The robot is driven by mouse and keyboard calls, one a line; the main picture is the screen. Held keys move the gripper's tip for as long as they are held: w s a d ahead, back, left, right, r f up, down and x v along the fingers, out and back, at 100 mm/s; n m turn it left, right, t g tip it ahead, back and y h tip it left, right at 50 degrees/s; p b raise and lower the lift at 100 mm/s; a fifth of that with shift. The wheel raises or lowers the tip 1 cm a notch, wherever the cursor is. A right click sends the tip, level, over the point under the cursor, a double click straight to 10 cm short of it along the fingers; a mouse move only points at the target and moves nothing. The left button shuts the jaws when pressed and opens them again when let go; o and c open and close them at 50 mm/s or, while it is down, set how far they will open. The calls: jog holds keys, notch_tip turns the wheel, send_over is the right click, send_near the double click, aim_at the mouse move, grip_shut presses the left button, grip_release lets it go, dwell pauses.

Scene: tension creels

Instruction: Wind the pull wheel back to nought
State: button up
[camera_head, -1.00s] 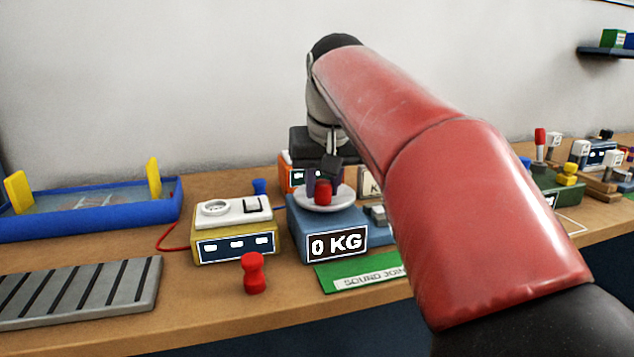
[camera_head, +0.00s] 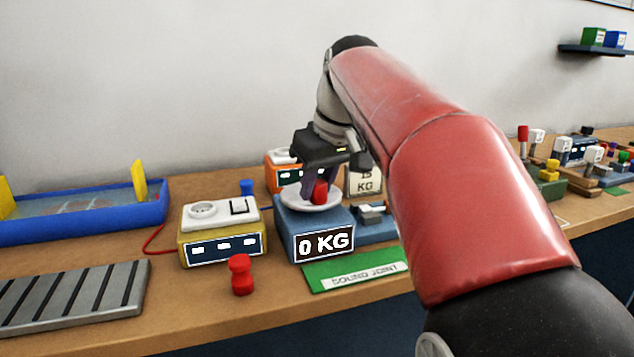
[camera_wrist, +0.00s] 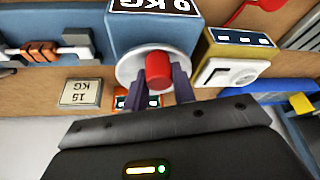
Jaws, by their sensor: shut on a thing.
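The pull wheel (camera_head: 297,200) is a pale disc with a red knob (camera_head: 320,192), on top of a blue box (camera_head: 297,220) whose front display reads 0 KG. My gripper (camera_head: 319,190) comes down from above with its dark fingers on either side of the red knob, shut on it. In the wrist view the wheel (camera_wrist: 128,68) and the red knob (camera_wrist: 158,70) show, with the fingers (camera_wrist: 159,88) at the knob's sides. Part of the wheel is hidden behind the fingers.
A yellow box with a white top (camera_head: 222,247) stands left of the blue box, with a red peg (camera_head: 240,275) before it. A green SOUND JOINT mat (camera_head: 350,276) lies in front. A 15 KG plate (camera_head: 365,182) and an orange box (camera_head: 282,172) stand behind.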

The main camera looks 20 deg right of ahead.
jog(key=o, duration=1)
jog(key=v, duration=0.7)
jog(key=shift+s+r, duration=0.2)
jog(key=shift+r, duration=0.15)
jog(key=shift+d, duration=0.1)
